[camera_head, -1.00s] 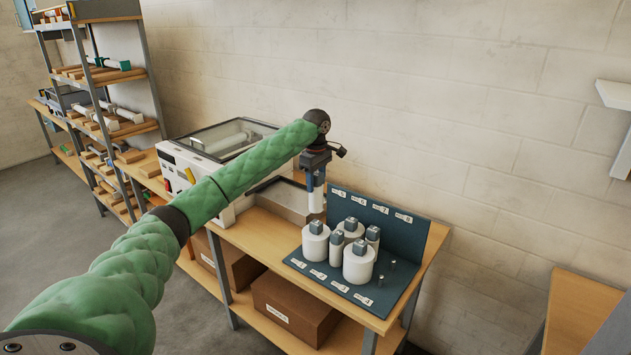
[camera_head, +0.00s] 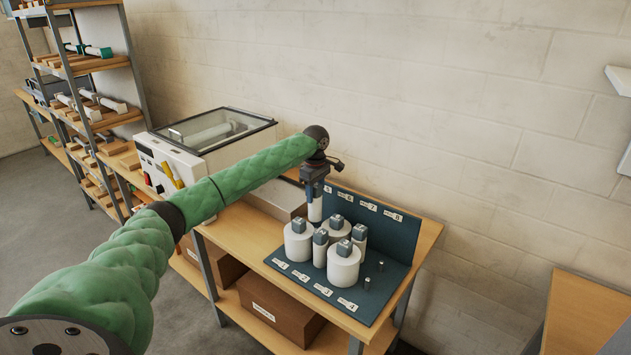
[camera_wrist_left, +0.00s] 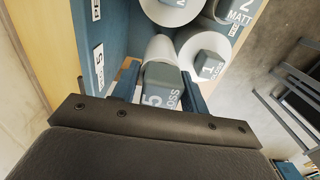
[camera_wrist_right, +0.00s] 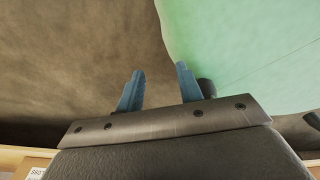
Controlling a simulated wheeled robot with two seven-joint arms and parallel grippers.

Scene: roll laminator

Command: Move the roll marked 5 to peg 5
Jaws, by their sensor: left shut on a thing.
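My left gripper (camera_head: 315,187) is shut on the roll marked 5. That roll is narrow and white with a grey cap reading 5 GLOSS (camera_wrist_left: 160,88) in the left wrist view. In the head view the held roll (camera_head: 315,209) is upright at the back left of the blue rack, behind the standing rolls. I cannot tell whether its lower end touches the rack. The PEG 5 label (camera_wrist_left: 99,68) is on the panel beside it in the left wrist view; peg 5 itself is hidden. My right gripper (camera_wrist_right: 158,88) is open and empty, outside the head view.
The blue rack (camera_head: 402,240) stands on a wooden bench (camera_head: 428,235). Several white rolls stand close by, including a wide one (camera_head: 298,243) and a narrow one (camera_head: 320,250). Two bare pegs (camera_head: 381,266) show at the right. The laminator (camera_head: 205,145) stands to the left.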

